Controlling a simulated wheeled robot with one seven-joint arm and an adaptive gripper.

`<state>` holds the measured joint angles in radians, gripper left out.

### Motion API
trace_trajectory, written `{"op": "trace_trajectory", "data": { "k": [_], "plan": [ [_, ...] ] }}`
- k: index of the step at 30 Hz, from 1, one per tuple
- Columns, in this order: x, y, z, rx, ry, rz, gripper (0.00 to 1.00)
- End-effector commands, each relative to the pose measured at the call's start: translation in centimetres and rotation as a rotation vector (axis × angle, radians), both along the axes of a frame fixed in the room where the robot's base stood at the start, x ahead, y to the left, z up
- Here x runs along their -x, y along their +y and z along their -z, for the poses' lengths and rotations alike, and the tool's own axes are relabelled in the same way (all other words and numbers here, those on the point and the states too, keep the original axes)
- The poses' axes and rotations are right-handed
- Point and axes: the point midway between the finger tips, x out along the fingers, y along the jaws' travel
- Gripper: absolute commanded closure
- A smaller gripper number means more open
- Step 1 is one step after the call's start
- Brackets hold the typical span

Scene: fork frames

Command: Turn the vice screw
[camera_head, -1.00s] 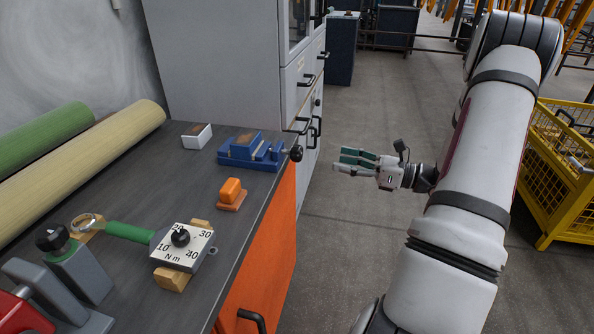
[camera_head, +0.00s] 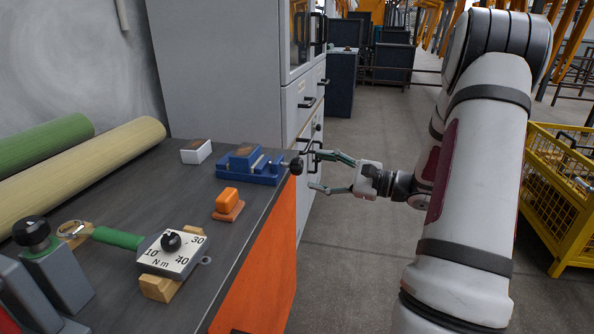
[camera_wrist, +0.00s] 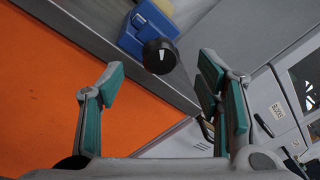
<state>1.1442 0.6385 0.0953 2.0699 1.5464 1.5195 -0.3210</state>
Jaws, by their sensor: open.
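The blue vice (camera_head: 247,165) sits at the right edge of the dark workbench (camera_head: 205,225). Its screw ends in a black knob (camera_head: 296,166) that sticks out past the bench edge toward my gripper. My gripper (camera_head: 314,171) is open and empty, just right of the knob, apart from it. In the wrist view the knob (camera_wrist: 160,56) is ahead, between the lines of the two green-padded fingers (camera_wrist: 160,85) and beyond their tips. The blue vice body (camera_wrist: 143,35) shows behind it, partly hidden by the knob.
An orange panel (camera_head: 262,270) forms the bench side. Grey drawers (camera_head: 307,105) with handles stand behind. A yellow crate (camera_head: 558,190) is at right.

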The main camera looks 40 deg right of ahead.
Motion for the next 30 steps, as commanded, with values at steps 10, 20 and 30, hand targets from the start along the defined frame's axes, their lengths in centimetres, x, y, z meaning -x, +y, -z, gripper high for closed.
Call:
{"op": "trace_trajectory", "data": {
  "k": [10,20,30],
  "plan": [
    [-5.0,2.8,0.1,-0.001,0.001,-0.001,0.41],
    [-6.0,3.3,0.0,-0.002,0.001,0.001,0.41],
    [-6.0,3.3,0.0,-0.002,0.001,0.001,0.86]
  ]
}}
